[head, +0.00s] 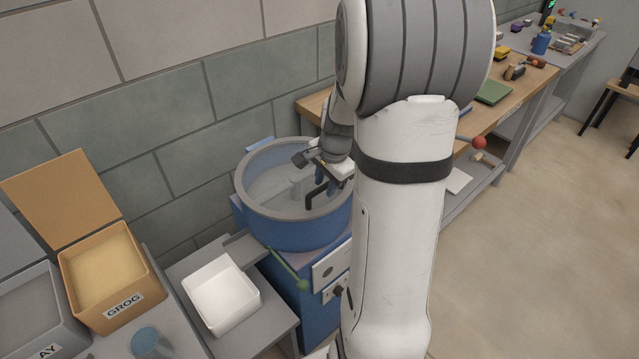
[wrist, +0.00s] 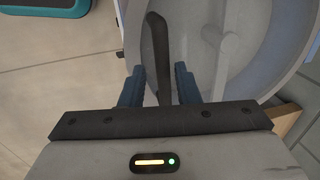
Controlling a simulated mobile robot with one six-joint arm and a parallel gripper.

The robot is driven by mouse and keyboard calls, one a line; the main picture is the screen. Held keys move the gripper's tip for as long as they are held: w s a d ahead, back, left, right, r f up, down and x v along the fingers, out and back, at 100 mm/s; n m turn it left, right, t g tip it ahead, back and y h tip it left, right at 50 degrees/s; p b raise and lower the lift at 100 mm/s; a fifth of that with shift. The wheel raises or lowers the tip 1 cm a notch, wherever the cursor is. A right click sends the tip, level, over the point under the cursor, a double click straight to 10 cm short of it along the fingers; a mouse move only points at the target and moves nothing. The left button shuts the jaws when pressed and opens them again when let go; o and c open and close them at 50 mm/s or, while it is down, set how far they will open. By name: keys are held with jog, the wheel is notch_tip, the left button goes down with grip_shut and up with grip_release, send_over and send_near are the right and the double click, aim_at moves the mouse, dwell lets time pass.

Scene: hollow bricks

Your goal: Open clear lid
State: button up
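A blue mixer with a round grey drum (head: 247,207) stands against the wall in the head view. A clear lid (head: 268,186) appears to lie flat over its top, with the inside showing through. A dark bar handle (head: 312,197) rises from the lid's right side. My gripper (head: 326,184) is over this handle, pointing down. In the wrist view, my gripper (wrist: 160,72) is open, and its blue fingers stand on either side of the dark handle (wrist: 157,38). Gaps show between handle and fingers. My arm hides the drum's right side.
A lever with a green grip (head: 287,268) sticks out from the mixer's front. A white tray (head: 222,294) and the open GROG bin (head: 108,275) stand to the left. A wooden workbench (head: 535,78) with tools runs behind right.

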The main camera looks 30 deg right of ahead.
grip_shut()
jog(key=shift+f, duration=0.1)
